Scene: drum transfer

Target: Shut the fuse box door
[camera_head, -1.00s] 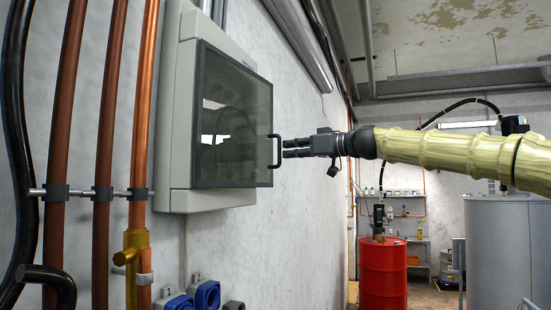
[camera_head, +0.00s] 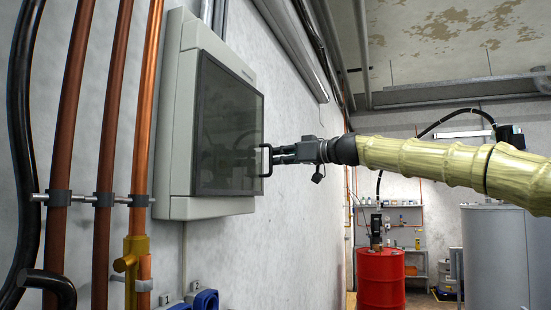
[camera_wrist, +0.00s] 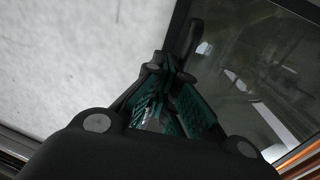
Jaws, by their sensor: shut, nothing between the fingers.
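The grey fuse box (camera_head: 182,110) hangs on the wall at the left of the head view. Its dark glass door (camera_head: 228,125) lies close over the front; I cannot tell whether it is fully flush. A black bar handle (camera_head: 266,160) sits at the door's right edge. My gripper (camera_head: 274,154) is shut and empty, with its fingertips at the handle, seemingly touching it. In the wrist view the shut green-padded fingers (camera_wrist: 168,75) end just by the handle (camera_wrist: 187,40), with the glass door (camera_wrist: 245,75) to the right.
Copper and brown pipes (camera_head: 108,110) and a black hose run up the wall left of the box. Blue sockets (camera_head: 205,300) are below it. A red drum (camera_head: 381,280) and a grey tank (camera_head: 495,255) stand farther back at the right. The wall right of the box is bare.

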